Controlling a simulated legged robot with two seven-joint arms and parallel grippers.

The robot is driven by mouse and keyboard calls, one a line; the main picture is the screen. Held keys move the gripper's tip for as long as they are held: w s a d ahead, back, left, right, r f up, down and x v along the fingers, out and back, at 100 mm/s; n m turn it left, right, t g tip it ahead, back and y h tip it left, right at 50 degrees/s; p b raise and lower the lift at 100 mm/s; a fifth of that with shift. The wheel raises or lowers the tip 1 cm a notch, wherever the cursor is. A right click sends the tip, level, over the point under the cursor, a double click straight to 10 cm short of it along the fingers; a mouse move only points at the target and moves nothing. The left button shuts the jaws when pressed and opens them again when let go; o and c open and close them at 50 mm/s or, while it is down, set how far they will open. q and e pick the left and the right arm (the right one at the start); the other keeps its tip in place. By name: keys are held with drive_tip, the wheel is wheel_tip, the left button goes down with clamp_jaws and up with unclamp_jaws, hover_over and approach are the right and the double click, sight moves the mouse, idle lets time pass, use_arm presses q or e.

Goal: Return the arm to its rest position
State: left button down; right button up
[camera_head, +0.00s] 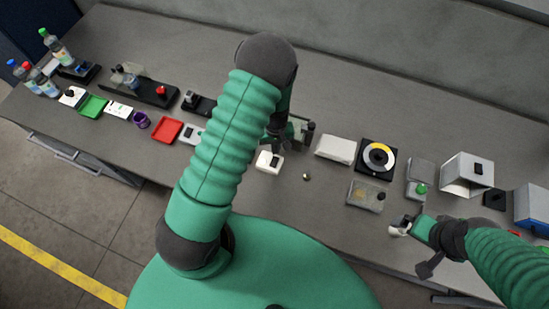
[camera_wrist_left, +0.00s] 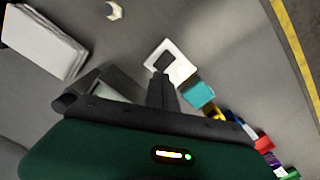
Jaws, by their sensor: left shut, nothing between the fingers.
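My left arm, green and ribbed, rises through the middle of the head view and bends down at a dark elbow. My left gripper (camera_head: 277,146) is shut and empty, above the table (camera_head: 330,100) behind a small white block with a dark top (camera_head: 268,162). In the left wrist view the dark closed fingers (camera_wrist_left: 162,82) overlap the view of that white block (camera_wrist_left: 179,53); the gap to it cannot be judged. My right gripper (camera_head: 402,227) is at the table's front right, by a small pale item. Whether it is open or grips that item is unclear.
A dark box (camera_head: 301,130) stands close right of the left gripper. A white box (camera_head: 335,149), a round yellow-and-white dial (camera_head: 379,157) and a clear box (camera_head: 366,195) lie further right. A red tray (camera_head: 167,130), green tray (camera_head: 93,106) and bottles line the left. The back is clear.

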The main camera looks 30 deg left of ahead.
use_arm(q)
drive_tip(key=shift+r+p, duration=0.4)
drive_tip(key=shift+r, duration=0.45)
drive_tip(key=shift+f, duration=0.1)
